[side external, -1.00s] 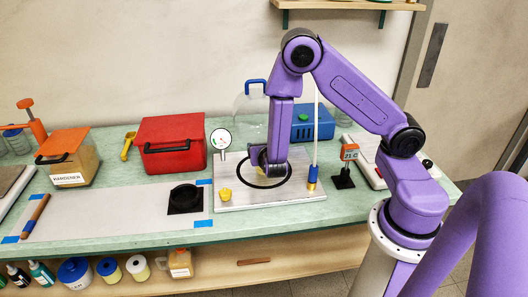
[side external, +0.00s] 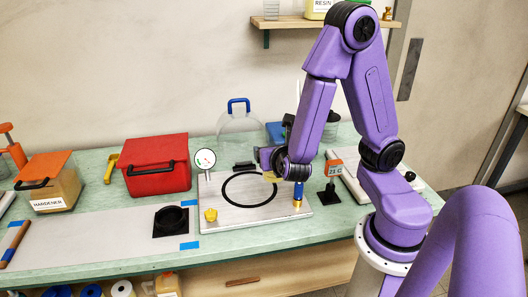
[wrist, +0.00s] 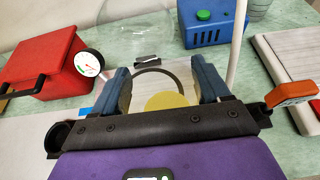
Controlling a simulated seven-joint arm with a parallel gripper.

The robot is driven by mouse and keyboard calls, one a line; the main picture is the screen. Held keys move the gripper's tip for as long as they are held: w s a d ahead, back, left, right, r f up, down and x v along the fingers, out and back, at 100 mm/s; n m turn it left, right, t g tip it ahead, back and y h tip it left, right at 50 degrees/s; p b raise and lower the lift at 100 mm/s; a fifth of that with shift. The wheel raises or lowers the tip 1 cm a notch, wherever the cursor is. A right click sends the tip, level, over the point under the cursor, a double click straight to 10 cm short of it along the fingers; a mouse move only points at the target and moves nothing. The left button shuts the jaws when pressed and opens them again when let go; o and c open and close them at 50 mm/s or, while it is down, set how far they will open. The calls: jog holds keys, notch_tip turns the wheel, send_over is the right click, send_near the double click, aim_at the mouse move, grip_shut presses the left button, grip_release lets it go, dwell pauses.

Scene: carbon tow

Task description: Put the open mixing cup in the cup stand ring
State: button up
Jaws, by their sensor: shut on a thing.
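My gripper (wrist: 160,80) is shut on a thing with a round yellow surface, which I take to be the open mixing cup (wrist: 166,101). It shows between the two dark blue fingers in the wrist view; its walls are hard to make out. In the side view a small yellow patch of it (side external: 270,177) shows beside my gripper, above the right part of the grey plate. The cup stand ring (side external: 171,219) is a black ring on a square black base on the bench, left of the plate and well apart from my gripper.
The grey plate (side external: 225,217) carries a black seal ring (side external: 249,203), a dial gauge (side external: 205,159), a yellow knob (side external: 211,214) and a blue-and-brass post (side external: 298,195). A clear bell with a blue handle (side external: 238,102) stands behind. A red box (side external: 157,165) stands at left.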

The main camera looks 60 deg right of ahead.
jog(key=shift+s+a+r, duration=0.15)
jog(key=shift+s+r, duration=0.2)
jog(key=shift+s, duration=0.4)
jog(key=shift+s+a+r, duration=0.15)
jog(key=shift+s+r, duration=0.15)
jog(key=shift+s, duration=0.5)
jog(key=shift+s+a+r, duration=0.15)
jog(key=shift+s+r, duration=0.2)
jog(key=shift+s, duration=0.4)
